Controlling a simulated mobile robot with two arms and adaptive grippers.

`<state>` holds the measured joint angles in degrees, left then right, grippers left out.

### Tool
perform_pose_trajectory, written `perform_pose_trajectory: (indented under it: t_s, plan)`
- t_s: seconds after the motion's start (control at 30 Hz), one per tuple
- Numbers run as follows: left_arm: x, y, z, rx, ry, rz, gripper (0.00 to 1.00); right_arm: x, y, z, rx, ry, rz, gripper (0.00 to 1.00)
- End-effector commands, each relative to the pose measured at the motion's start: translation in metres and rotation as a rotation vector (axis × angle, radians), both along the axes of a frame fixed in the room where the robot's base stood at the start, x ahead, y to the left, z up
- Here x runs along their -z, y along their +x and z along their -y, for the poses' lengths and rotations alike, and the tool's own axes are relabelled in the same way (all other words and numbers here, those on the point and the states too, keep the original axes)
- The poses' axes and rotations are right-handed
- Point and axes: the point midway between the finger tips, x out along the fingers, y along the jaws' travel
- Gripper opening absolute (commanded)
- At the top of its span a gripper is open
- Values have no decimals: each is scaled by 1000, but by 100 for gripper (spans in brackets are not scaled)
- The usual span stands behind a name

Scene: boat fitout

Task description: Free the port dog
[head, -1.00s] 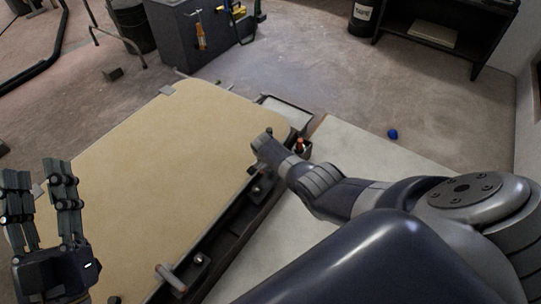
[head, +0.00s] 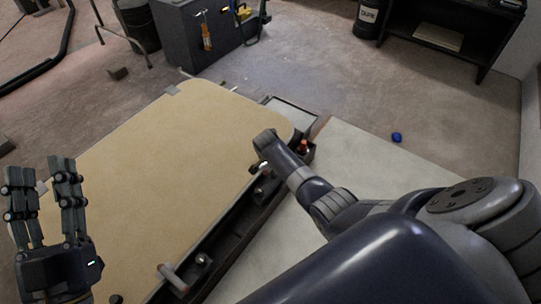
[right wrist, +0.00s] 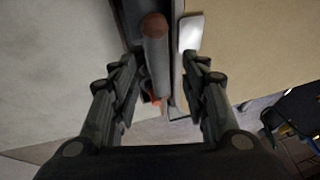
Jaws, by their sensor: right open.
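A hatch with a tan panel (head: 150,150) lies in front of me, with a dark channel (head: 228,236) along its right edge. A dog with a rod-like handle (head: 172,278) sits at the near end of that channel. My right gripper (right wrist: 163,62) is open at the far end; its fingers are mostly hidden by my wrist in the head view. I cannot tell which dog is the port one. My left gripper (head: 42,170) is open and empty at the left.
A pale surface (head: 375,150) lies to the right of the channel. A grey cabinet (head: 195,35), a dark shelf (head: 450,40) and a blue ball (head: 396,137) are farther off.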

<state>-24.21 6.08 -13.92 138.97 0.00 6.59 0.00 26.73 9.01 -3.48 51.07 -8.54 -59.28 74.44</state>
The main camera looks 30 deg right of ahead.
Motion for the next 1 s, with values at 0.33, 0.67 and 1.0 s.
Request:
perform_pose_trajectory:
  t_s: [0.33, 0.67, 1.0]
  plan:
    - [0, 0, 0, 0, 0, -1, 40, -39, -13, -14, -1, 2, 3, 42]
    - [0, 0, 0, 0, 0, -1, 40, -68, -22, -23, -2, 2, 3, 42]
    - [0, 0, 0, 0, 0, -1, 40, -71, -24, -24, -1, 1, 1, 42]
